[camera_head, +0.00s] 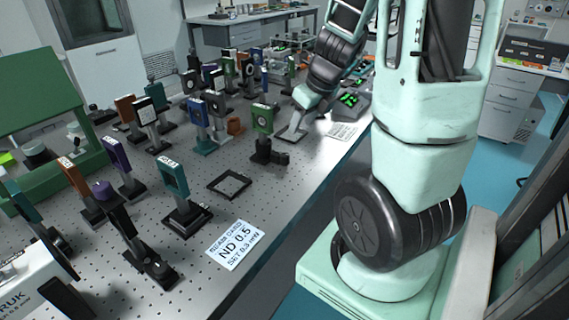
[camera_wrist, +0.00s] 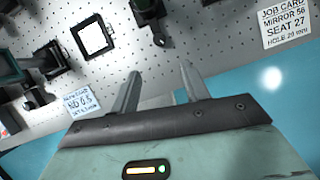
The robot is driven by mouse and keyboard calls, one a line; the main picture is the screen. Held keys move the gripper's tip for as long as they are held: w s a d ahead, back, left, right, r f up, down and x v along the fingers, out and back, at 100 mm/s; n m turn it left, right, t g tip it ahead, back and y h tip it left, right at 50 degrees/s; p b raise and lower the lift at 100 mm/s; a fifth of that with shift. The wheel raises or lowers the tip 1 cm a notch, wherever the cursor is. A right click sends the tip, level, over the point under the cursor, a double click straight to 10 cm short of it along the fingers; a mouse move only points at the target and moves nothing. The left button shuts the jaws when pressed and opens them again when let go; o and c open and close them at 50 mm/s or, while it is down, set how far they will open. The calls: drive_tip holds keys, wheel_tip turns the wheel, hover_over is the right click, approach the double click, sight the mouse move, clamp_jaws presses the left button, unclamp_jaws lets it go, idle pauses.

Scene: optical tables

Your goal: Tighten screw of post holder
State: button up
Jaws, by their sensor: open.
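Several post-mounted optics in dark holders stand on the optical table. A green-framed mount (camera_head: 262,118) stands in a black post holder (camera_head: 268,154) near the front edge. That holder appears cut off at the top of the wrist view (camera_wrist: 150,12). A teal-framed mount (camera_head: 174,178) stands on a dark base (camera_head: 187,219) to the left. I cannot tell which holder has the screw in question; no screw is clear. My gripper (camera_wrist: 160,78) is open and empty, its grey fingers apart above the table's front edge, touching no holder.
A flat black frame (camera_head: 230,184) lies on the perforated table (camera_head: 215,232). An ND 0.5 card (camera_head: 235,245) lies near the front edge; a mirror job card (camera_wrist: 284,27) lies to the right. A green-framed structure (camera_head: 50,135) stands far left. Open blue floor (camera_wrist: 270,100) lies beyond the edge.

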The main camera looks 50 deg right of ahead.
sight(287, 155)
drive_tip(key=b+x, duration=0.7)
drive_tip(key=x, duration=0.7)
drive_tip(key=shift+f, duration=0.35)
drive_tip(key=shift+c, duration=0.4)
drive_tip(key=c, duration=0.9)
